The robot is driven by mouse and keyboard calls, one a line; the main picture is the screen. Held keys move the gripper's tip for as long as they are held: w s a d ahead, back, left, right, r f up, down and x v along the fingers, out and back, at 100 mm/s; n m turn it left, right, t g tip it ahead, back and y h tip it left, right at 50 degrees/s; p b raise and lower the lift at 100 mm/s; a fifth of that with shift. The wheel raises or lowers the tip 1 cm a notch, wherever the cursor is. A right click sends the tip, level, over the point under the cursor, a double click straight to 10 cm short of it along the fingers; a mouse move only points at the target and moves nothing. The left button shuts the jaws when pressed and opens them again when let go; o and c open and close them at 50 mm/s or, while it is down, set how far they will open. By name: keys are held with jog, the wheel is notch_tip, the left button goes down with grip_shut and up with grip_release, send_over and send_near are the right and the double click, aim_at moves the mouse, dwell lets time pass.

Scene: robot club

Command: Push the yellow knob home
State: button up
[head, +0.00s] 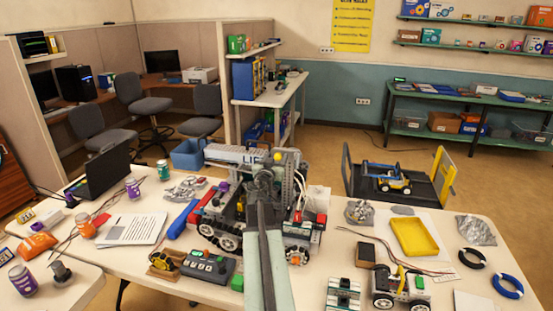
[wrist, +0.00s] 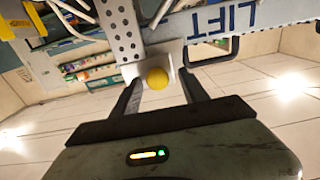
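The yellow knob (wrist: 157,78) is a round ball in front of a pale plate in the wrist view. A small yellow spot that looks like the same knob (head: 278,157) shows at the top of the machine in the head view. The machine's grey bar carries the word LIFT (wrist: 222,20), upside down in the wrist view. My gripper (wrist: 162,76) is open, one finger on each side of the knob, with visible gaps. Whether a finger touches the plate cannot be told. In the head view my arm covers part of the machine, and the fingers are not clear.
The machine stands on a white table (head: 130,262) crowded with parts. A laptop (head: 103,172) and papers (head: 132,229) lie left; a yellow tray (head: 414,237) and a small wheeled robot (head: 400,288) lie right. A cart (head: 400,185) stands behind the table.

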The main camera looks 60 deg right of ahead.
jog(key=shift+a, duration=0.1)
jog(key=v, duration=0.7)
jog(key=shift+a, duration=0.25)
jog(key=shift+s, duration=0.1)
